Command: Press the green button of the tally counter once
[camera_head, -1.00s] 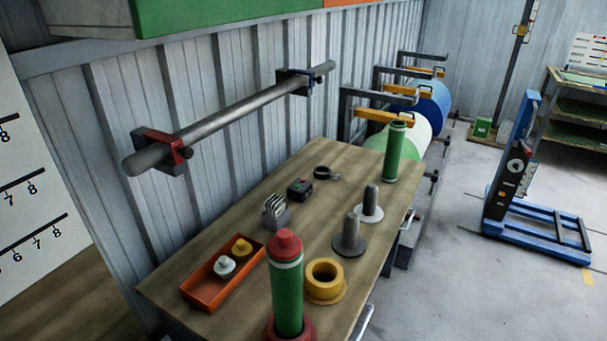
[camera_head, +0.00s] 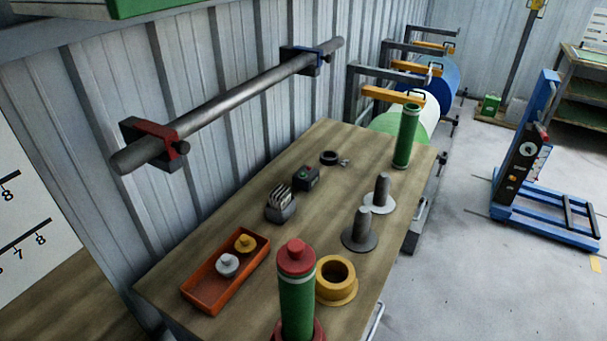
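The tally counter appears to be the small dark box (camera_head: 306,179) on the wooden table, toward its far half near the wall side. It has small coloured buttons on top, green and red, too small to make out well. Nothing touches or covers it. Neither of my grippers shows in the head view.
On the table (camera_head: 212,248) stand a grey slotted block (camera_head: 281,205), a black ring (camera_head: 329,158), two spindles (camera_head: 362,232), an orange tray (camera_head: 207,293) with two knobs, a yellow ring (camera_head: 337,279) and green cylinders (camera_head: 407,137). A bar (camera_head: 235,98) runs along the wall.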

